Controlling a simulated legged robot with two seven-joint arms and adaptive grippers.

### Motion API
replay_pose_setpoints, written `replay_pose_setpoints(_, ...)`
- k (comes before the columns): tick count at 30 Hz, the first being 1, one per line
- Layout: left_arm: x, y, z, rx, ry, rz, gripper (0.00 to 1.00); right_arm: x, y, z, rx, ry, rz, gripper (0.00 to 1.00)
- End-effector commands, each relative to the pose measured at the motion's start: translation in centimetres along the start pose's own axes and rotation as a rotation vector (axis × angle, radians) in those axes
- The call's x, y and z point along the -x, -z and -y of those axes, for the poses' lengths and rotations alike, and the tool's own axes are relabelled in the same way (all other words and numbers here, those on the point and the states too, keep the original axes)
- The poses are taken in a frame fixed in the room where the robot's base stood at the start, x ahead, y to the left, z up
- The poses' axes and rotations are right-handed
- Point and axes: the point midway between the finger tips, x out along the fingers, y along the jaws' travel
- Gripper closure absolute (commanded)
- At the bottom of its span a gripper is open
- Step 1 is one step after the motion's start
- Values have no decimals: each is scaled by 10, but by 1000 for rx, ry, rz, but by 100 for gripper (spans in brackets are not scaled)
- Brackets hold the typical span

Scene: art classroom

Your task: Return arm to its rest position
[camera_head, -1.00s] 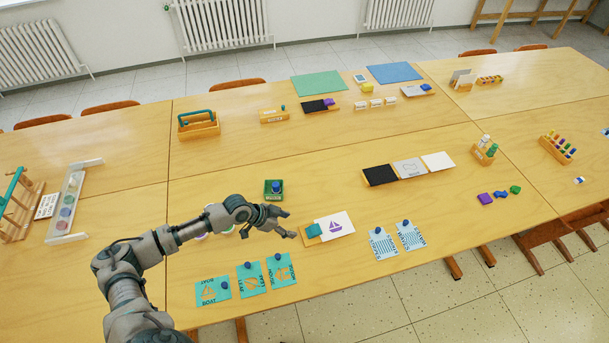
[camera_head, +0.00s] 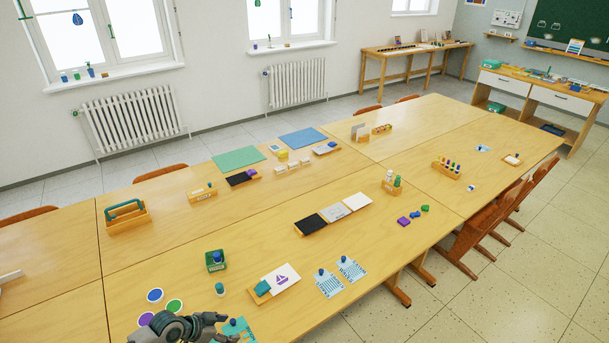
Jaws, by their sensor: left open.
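My left gripper (camera_head: 218,324) shows at the bottom edge of the head view, low over the near part of the long wooden table (camera_head: 180,265). Its fingers are open and I see nothing between them. It partly covers a teal card (camera_head: 240,326) at the table's near edge. Most of the left arm lies below the picture. My right gripper is not in view.
Coloured discs (camera_head: 174,306) lie beside the left gripper. A green box with a blue knob (camera_head: 216,260) and a sailboat card (camera_head: 284,276) stand farther in. Blue-white cards (camera_head: 328,284) lie to the right. Chairs (camera_head: 484,226) line the right side.

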Motion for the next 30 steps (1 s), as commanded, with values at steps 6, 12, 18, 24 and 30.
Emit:
replay_pose_setpoints(6, -21, -2, -39, -28, -45, 16, 29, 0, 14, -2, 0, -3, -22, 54)
replay_pose_setpoints(12, -41, -5, -87, -53, -83, 31, 29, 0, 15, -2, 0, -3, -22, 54)
replay_pose_setpoints(18, -57, -10, -146, -47, -94, 42, 29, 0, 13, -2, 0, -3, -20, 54)
replay_pose_setpoints(24, -54, -28, -198, 79, -15, 76, 29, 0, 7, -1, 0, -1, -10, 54)
replay_pose_setpoints(30, -27, -72, -214, 292, 135, 173, 29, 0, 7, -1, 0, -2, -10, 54)
